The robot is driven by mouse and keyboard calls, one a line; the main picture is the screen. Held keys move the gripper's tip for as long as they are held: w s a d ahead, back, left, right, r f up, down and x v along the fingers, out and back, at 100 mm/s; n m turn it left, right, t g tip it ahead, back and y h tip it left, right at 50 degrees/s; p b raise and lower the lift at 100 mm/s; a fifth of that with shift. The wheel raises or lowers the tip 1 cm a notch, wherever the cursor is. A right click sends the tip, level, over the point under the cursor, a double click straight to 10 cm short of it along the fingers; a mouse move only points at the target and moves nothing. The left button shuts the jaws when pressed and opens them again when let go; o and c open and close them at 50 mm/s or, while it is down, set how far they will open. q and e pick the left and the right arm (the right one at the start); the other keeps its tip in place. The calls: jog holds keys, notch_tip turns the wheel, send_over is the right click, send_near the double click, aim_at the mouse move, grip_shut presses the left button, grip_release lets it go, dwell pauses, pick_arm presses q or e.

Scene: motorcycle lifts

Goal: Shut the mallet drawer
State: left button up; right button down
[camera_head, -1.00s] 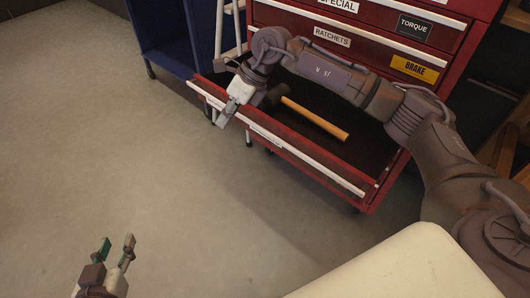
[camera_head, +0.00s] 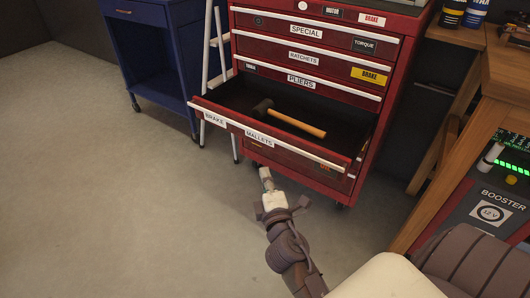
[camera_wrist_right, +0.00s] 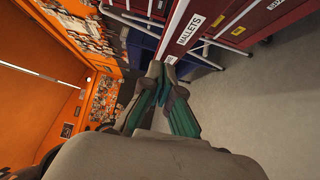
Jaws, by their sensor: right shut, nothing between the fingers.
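The mallet drawer (camera_head: 225,113) of the red tool cabinet is pulled out, with a white front rim and labels reading BRAKE and MALLETS. A mallet (camera_head: 297,124) with a wooden handle and dark head lies inside. My right gripper (camera_head: 265,175) is shut and empty, just in front of and below the drawer front, near the MALLETS label. In the right wrist view its fingertips (camera_wrist_right: 164,80) are close together beside the drawer front (camera_wrist_right: 178,40); I cannot tell whether they touch it. My left gripper is out of view.
The cabinet's upper drawers (camera_head: 305,57) look shut. A blue cart (camera_head: 160,62) and a white ladder (camera_head: 217,60) stand to the left. A wooden bench (camera_head: 500,85) and a booster unit (camera_head: 480,205) are at right. The floor in front is clear.

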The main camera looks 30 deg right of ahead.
send_near(268, 137)
jog(key=w+a, duration=0.2)
jog(key=w, duration=0.2)
jog(key=w+d, duration=0.1)
jog(key=d, duration=0.2)
jog(key=shift+w+d, duration=0.15)
jog(key=shift+w, duration=0.25)
jog(key=shift+w+d, duration=0.15)
jog(key=shift+d, duration=0.2)
jog(key=shift+d, duration=0.1)
